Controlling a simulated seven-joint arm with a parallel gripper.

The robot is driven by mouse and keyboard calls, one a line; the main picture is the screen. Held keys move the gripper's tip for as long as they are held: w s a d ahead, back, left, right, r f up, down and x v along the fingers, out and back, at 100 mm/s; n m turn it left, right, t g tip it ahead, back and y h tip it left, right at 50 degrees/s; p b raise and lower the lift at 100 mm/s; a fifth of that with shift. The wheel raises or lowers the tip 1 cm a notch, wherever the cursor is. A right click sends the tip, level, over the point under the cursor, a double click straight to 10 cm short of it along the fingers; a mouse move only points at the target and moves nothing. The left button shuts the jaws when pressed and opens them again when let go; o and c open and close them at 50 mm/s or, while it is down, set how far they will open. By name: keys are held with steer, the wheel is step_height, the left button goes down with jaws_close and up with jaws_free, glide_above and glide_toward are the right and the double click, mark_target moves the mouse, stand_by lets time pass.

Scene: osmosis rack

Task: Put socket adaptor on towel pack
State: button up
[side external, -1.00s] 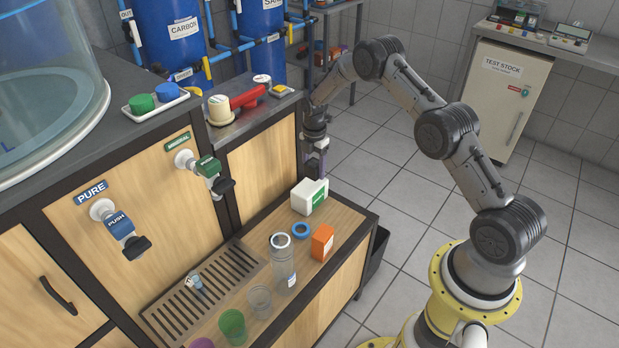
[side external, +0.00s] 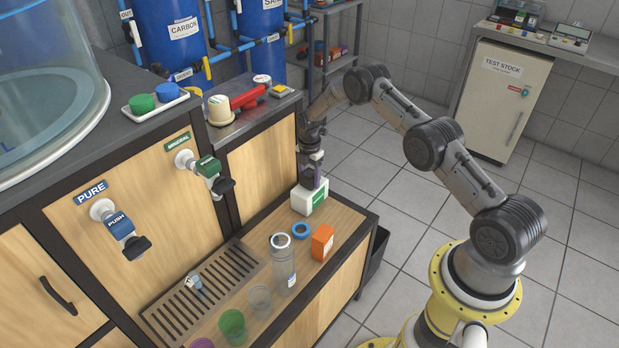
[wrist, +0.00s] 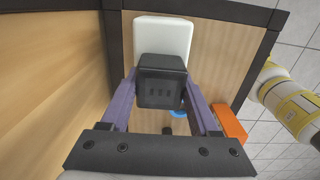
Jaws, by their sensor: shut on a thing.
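The socket adaptor (wrist: 161,82), a black block with small slots, sits between the purple fingers of my gripper (wrist: 160,94) in the wrist view. My gripper is shut on it. The towel pack, a white box with a green label (side external: 309,201), lies on the wooden shelf; its white top shows beyond the adaptor in the wrist view (wrist: 164,36). In the side view my gripper (side external: 311,180) is right over the pack. The fingers largely hide the adaptor there, and I cannot tell whether it touches the pack.
A blue ring (side external: 300,230), an orange box (side external: 322,242) and a clear bottle (side external: 282,268) stand in front of the pack. Several cups stand nearer the drip grate (side external: 205,290). The cabinet panel (side external: 262,170) rises close beside my gripper.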

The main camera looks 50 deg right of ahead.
steer(key=o, duration=1.4)
steer(key=shift+f, duration=0.1)
step_height(320, 180, up, 12)
step_height(320, 180, up, 15)
steer(key=m+t, duration=0.1)
steer(key=m, duration=0.3)
glide_above(309, 174)
steer(key=s+a, duration=0.4)
steer(key=a, duration=0.1)
steer(key=s+a+r+m+t, duration=0.2)
steer(key=s+a+r+m, duration=0.35)
steer(key=s+r, duration=0.5)
steer(key=s+a+r+m+t, duration=0.1)
steer(key=s+a+m, duration=0.1)
steer(key=s, duration=0.5)
steer(key=s+a+r+m, duration=0.1)
steer(key=s+a+m, duration=0.1)
steer(key=s, duration=0.6)
steer(key=s+a+m+t, duration=0.1)
steer(key=s+a+m, duration=0.2)
steer(key=s, duration=0.5)
steer(key=shift+s+r+m+t, duration=0.3)
steer(key=shift+r+m, duration=0.1)
steer(key=shift+m, duration=0.35)
